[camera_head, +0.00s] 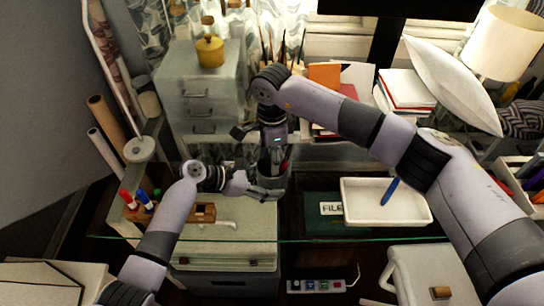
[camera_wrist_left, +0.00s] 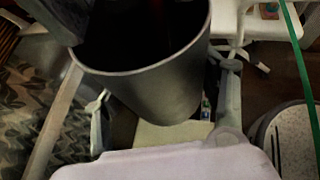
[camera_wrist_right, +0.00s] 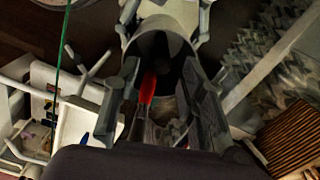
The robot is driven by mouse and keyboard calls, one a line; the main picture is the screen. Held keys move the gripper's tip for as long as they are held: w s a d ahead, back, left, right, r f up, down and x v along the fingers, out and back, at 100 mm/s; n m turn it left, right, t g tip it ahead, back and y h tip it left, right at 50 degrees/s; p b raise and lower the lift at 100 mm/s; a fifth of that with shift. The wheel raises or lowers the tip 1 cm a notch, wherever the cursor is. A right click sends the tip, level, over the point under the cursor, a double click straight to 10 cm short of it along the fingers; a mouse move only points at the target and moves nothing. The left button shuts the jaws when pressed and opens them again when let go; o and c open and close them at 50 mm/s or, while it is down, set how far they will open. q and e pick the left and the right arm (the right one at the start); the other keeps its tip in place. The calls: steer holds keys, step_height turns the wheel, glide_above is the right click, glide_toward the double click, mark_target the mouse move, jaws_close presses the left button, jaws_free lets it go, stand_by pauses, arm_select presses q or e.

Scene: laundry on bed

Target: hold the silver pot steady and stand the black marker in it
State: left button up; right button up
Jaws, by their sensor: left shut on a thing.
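The silver pot (camera_head: 271,184) stands upright below my right gripper (camera_head: 273,158). My left gripper (camera_head: 257,190) is shut on it; in the left wrist view the fingers flank the pot's wall (camera_wrist_left: 160,95). A slim marker with a dark body and a red end (camera_wrist_right: 147,88) shows at the pot's mouth in the right wrist view, between the spread fingers of my right gripper (camera_wrist_right: 165,100). The right fingers are apart, with gaps beside the marker. A red streak shows inside the dark pot in the left wrist view. The marker's lower part is hidden.
A glass-edged desk carries a white tray (camera_head: 357,211) with a blue pen (camera_head: 390,190) on the right. A wooden holder (camera_head: 204,213) with red and blue markers nearby is at left. Grey drawers (camera_head: 186,95), books (camera_head: 408,88) and several brushes stand behind.

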stand_by(0.4)
arm_select(q)
steer(key=o, duration=0.9)
steer(key=shift+o, duration=0.2)
